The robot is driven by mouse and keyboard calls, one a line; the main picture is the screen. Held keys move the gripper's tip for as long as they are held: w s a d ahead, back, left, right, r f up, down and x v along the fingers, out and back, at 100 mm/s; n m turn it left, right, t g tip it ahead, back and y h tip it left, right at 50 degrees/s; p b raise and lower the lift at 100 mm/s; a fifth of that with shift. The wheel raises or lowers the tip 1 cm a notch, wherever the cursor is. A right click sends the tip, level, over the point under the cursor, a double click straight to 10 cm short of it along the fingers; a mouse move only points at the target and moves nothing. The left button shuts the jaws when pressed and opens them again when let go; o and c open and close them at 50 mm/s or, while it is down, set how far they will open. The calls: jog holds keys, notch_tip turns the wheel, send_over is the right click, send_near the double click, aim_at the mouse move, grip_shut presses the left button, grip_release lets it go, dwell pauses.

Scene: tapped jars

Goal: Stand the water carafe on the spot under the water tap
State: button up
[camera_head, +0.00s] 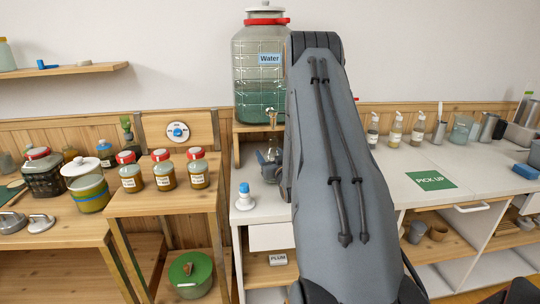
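The large glass water jar (258,75), with a red-rimmed lid and a blue "Water" label, stands on a wooden stand (237,145) at the back centre. Its tap (272,116) is at the lower front, just left of my raised arm. A small part of my gripper (268,160) shows below the tap, at the arm's left edge. The arm hides most of it, and its fingers cannot be made out clearly. I cannot clearly make out the water carafe; a faint glassy shape shows between tap and gripper. The spot under the tap is largely hidden.
A white bottle with a blue cap (244,196) stands on the white counter left of my gripper. Lidded jars (163,169) stand on the wooden table at left. The counter around the green "PICK UP" mat (431,180) is mostly clear; bottles and metal vessels line the back.

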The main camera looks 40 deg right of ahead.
jog(key=o, duration=1.5)
jog(key=shift+f, duration=0.1)
jog(key=shift+o, duration=0.2)
jog(key=shift+s+a, duration=0.1)
jog(key=shift+s, duration=0.05)
jog(key=shift+p+v, duration=1.2)
jog(key=shift+v, duration=2.65)
jog(key=shift+s, duration=0.15)
jog(key=b+v, duration=0.2)
jog(key=v, duration=0.5)
jog(key=shift+s+a, duration=0.1)
jog(key=shift+s, duration=0.2)
